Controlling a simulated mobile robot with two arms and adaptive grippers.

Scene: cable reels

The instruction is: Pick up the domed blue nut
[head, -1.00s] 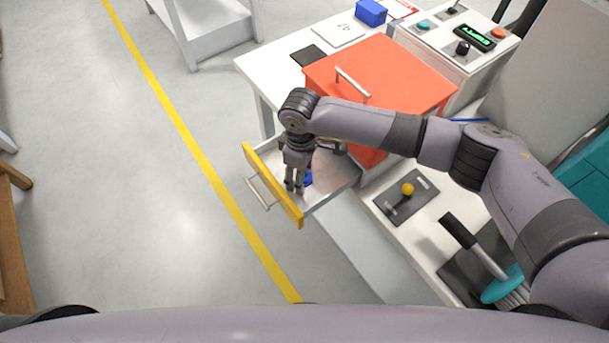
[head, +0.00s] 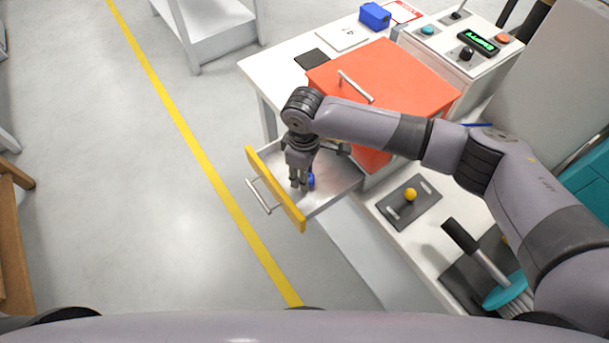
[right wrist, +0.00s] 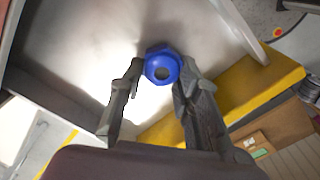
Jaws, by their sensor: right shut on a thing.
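The domed blue nut (right wrist: 162,66) sits between the fingertips of my right gripper (right wrist: 160,76) in the right wrist view, with a round hole facing the camera. In the head view a bit of the blue nut (head: 311,180) shows beside the fingers of my right gripper (head: 301,185). The right gripper points down into the open drawer (head: 335,180) with the yellow front and is shut on the nut. The fingers hide part of the nut in the head view, and I cannot tell whether it touches the drawer floor. My left gripper is out of view.
The drawer's yellow front (head: 275,188) stands close to the gripper, and an orange cabinet (head: 390,85) rises behind it. A lever with a yellow knob (head: 410,194) and a teal-based handle (head: 505,290) are at the right. A control box (head: 460,45) stands at the back. Open floor lies left.

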